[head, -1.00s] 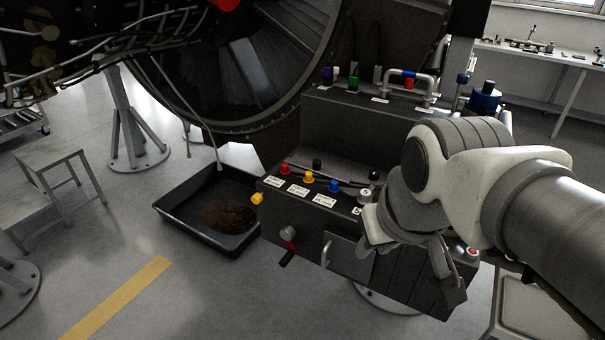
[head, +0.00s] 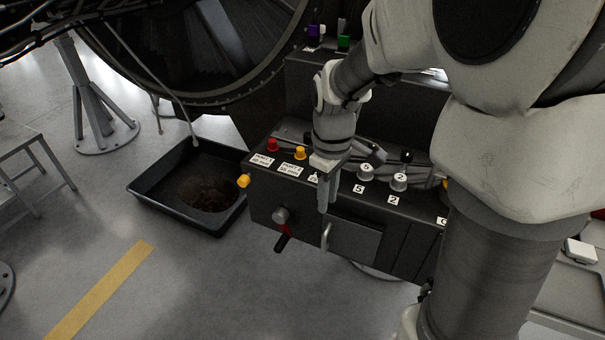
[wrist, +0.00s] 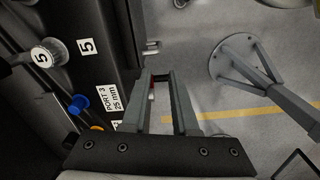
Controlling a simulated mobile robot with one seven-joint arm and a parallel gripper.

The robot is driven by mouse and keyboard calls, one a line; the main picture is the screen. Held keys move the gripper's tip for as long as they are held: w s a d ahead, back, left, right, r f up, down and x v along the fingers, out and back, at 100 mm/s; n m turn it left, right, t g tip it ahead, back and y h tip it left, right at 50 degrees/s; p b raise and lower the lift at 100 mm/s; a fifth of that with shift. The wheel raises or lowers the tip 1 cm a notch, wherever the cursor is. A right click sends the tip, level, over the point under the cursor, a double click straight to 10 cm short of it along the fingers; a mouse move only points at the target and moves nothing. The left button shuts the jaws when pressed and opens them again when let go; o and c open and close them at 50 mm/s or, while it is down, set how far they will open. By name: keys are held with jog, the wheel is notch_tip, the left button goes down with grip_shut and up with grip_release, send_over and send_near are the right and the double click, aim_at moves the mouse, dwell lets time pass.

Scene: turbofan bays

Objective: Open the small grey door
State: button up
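The small grey door (head: 355,243) is set in the front face of the dark console and looks shut. Its upright pale handle (head: 326,236) is near the door's left edge. My gripper (head: 325,209) points down in front of the console's front edge, with its fingertips just above the handle in the head view. In the wrist view my gripper (wrist: 160,76) shows two grey fingers apart, with floor visible between them. Nothing is clearly held. I cannot tell whether a finger touches the handle. The door is hard to make out in the wrist view.
Coloured knobs, including a red one (head: 272,145), and labels line the console top (head: 425,205). A black drip tray (head: 150,204) lies on the floor to the left. Open floor lies in front.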

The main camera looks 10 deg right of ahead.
aim_at(322, 255)
notch_tip(322, 255, down, 17)
jog(key=shift+r+b, duration=0.2)
jog(key=shift+b, duration=1.05)
grip_shut()
dwell(0.5)
